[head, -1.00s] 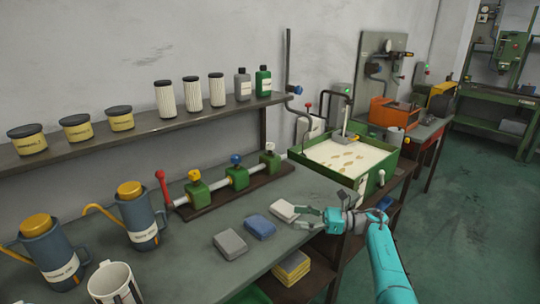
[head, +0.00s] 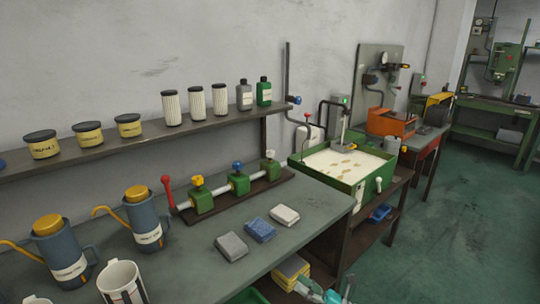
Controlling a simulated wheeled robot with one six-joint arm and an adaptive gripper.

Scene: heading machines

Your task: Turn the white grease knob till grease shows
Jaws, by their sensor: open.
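The white grease knob (head: 270,154) sits on top of the right-hand green block of a grease manifold (head: 240,183) on the bench. A yellow knob (head: 197,180) and a blue knob (head: 237,165) top the other two blocks. A red lever (head: 168,190) stands at the manifold's left end. No grease can be made out at the white knob from here. My gripper (head: 308,288) is low at the bottom edge of the head view, partly cut off, below the bench's front edge and well away from the knob. It is open and holds nothing visible.
Grey, blue and white cloths (head: 285,216) lie on the bench (head: 190,255) in front of the manifold. Oil cans (head: 144,222) and a mug (head: 122,283) stand left. A shelf (head: 150,137) with jars and filters runs behind. A green coolant tray (head: 350,184) stands right.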

